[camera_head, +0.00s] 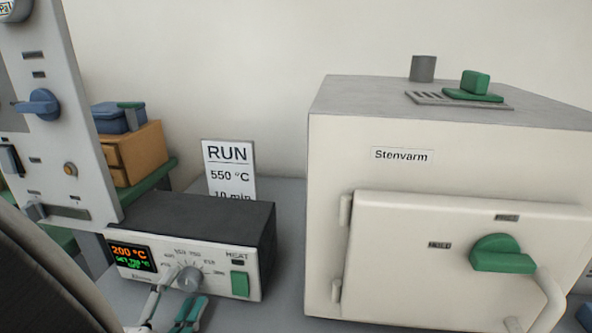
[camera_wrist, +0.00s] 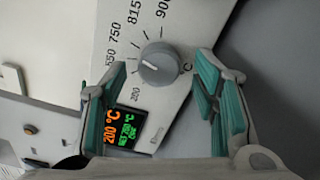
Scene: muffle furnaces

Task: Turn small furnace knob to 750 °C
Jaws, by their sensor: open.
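The small furnace's control box (camera_head: 190,262) has a grey round knob (camera_head: 188,279) on its front, with a printed temperature scale around it. In the wrist view the knob (camera_wrist: 160,66) shows a short white mark on its left part; I cannot tell exactly which tick it points to. In the head view my gripper (camera_head: 180,305) is in front of the knob.
A large Stenvarm furnace (camera_head: 335,200) with a green door handle (camera_head: 500,254) stands at right. A RUN 550 °C card (camera_head: 229,170) is behind the small box. A green HEAT switch (camera_head: 240,284) is right of the knob. A grey panel (camera_head: 65,130) rises at left.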

